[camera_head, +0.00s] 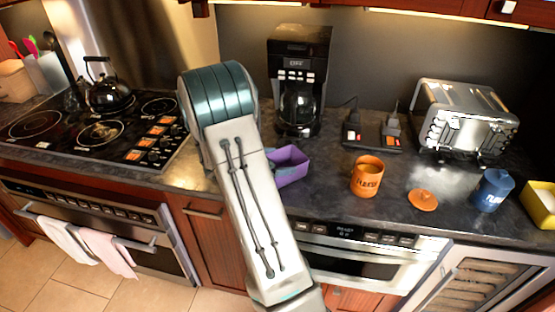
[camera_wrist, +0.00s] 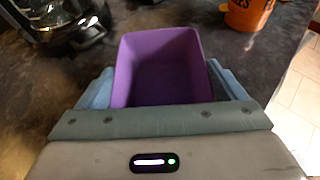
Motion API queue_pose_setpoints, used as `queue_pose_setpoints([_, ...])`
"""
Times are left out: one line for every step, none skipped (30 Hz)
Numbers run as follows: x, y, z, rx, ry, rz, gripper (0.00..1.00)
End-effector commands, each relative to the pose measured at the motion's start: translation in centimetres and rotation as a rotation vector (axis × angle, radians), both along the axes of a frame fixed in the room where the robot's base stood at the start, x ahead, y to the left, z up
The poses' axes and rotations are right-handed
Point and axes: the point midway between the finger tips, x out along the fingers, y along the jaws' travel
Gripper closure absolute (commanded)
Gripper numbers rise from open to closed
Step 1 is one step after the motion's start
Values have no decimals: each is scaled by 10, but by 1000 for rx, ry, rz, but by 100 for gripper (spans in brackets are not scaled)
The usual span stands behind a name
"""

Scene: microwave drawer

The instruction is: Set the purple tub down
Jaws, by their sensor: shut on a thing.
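The purple tub (camera_head: 290,166) is an open, square-rimmed container over the dark counter, just left of the orange canister, partly hidden behind my arm in the head view. In the wrist view the purple tub (camera_wrist: 162,68) sits between the two blue fingers of my gripper (camera_wrist: 160,88), which is shut on it. The tub looks upright and empty. I cannot tell whether its base touches the counter (camera_head: 325,205).
A coffee maker (camera_head: 298,80) stands behind the tub. An orange canister (camera_head: 367,176) and its lid (camera_head: 423,200) are to the right, then a blue canister (camera_head: 493,190) and a yellow tub (camera_head: 540,205). A toaster (camera_head: 466,118) is at back right. The stove (camera_head: 95,130) is left.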

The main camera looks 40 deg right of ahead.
Motion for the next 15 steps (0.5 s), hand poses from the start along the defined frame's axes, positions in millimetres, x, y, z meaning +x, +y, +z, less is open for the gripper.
queue_pose_setpoints([0, 0, 0, 0, 0, 0, 33])
queue_pose_setpoints([0, 0, -1, 0, -1, 0, 33])
queue_pose_setpoints([0, 0, 0, 0, -1, 0, 33])
queue_pose_setpoints([0, 0, 0, 0, -1, 0, 33])
queue_pose_setpoints([0, 0, 0, 0, -1, 0, 33])
queue_pose_setpoints([0, 0, 0, 0, -1, 0, 33])
queue_pose_setpoints([0, 0, -1, 0, -1, 0, 33])
queue_pose_setpoints([0, 0, -2, 0, 0, 0, 33])
queue_pose_setpoints([0, 0, -3, 0, 0, 0, 33])
queue_pose_setpoints([0, 0, -4, 0, 0, 0, 33])
queue_pose_setpoints([0, 0, -6, 0, 0, 0, 33])
queue_pose_setpoints([0, 0, -4, 0, 0, 0, 2])
queue_pose_setpoints([0, 0, -4, 0, 0, 0, 0])
queue_pose_setpoints([0, 0, -4, 0, 0, 0, 0])
queue_pose_setpoints([0, 0, -4, 0, 0, 0, 0])
